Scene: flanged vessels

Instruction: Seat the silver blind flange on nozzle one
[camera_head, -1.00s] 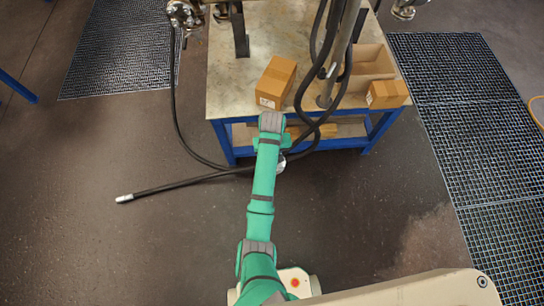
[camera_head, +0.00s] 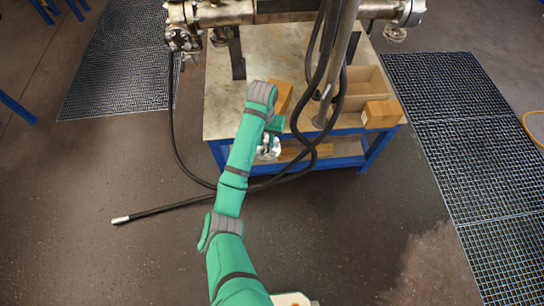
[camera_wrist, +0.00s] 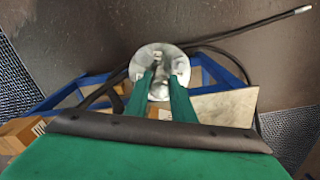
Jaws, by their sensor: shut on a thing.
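The silver blind flange (camera_wrist: 158,52) is a round metal disc between the fingertips of my gripper (camera_wrist: 160,76) in the wrist view. My gripper is shut on it, and the green fingers cover part of its face. In the head view the flange (camera_head: 268,148) shows beside my green wrist, in front of the table's near edge and apart from it. A metal pipe assembly crosses the top of the head view, with a flanged end at left (camera_head: 180,40) and another at right (camera_head: 411,13). I cannot tell which is nozzle one.
A worktable (camera_head: 232,112) with blue legs carries a cardboard box (camera_head: 283,96), partly hidden by my arm, a smaller box (camera_head: 382,113) and an open carton (camera_head: 362,85). A post (camera_head: 338,65) with black hoses (camera_head: 312,120) rises there. A hose (camera_head: 160,210) trails over the floor.

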